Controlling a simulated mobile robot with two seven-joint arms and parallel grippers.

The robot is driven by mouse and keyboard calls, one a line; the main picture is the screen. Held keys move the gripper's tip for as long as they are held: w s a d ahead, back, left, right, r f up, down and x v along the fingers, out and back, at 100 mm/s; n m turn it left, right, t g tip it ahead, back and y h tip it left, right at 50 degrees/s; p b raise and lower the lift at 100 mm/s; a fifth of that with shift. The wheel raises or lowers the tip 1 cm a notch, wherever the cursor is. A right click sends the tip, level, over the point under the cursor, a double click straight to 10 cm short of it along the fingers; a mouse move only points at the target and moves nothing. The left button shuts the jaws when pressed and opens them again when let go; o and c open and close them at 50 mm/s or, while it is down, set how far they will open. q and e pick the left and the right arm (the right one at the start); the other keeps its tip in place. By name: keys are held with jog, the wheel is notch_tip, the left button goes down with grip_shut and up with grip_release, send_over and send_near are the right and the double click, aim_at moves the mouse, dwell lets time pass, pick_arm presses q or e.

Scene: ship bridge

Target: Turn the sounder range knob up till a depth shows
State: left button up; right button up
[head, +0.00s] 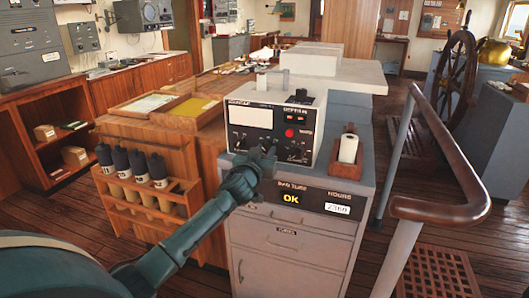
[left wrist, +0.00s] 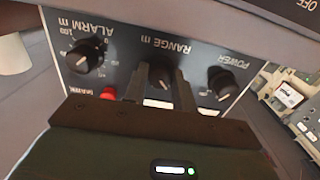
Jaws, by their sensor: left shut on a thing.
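The sounder (head: 309,128) is a grey box with a dark front panel on top of a grey cabinet. Its pale display window (head: 250,116) faces me, but I cannot make out any depth on it. My left gripper (head: 263,156) reaches its lower panel and covers the knobs there. In the left wrist view the panel is upside down, and the black RANGE m knob (left wrist: 160,74) sits between the fingers of my left gripper (left wrist: 160,84), which is shut on it. The POWER knob (left wrist: 222,82) and the ALARM knob (left wrist: 85,56) flank it. My right gripper is not in view.
A red MARK button (left wrist: 108,93) is close to one finger. A paper roll (head: 348,148) stands on the cabinet right of the sounder. A wooden rack (head: 137,202) is at the left, and a curved wooden handrail (head: 440,210) at the right.

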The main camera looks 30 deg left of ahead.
pick_arm(q)
jog(key=shift+c, duration=0.6)
jog(key=shift+m, duration=0.4)
jog(key=m, duration=0.3)
jog(key=shift+m+p, duration=0.3)
jog(key=shift+p, duration=0.1)
jog(key=shift+m+p, duration=0.3)
jog(key=shift+m, duration=1.9)
jog(key=o, duration=1)
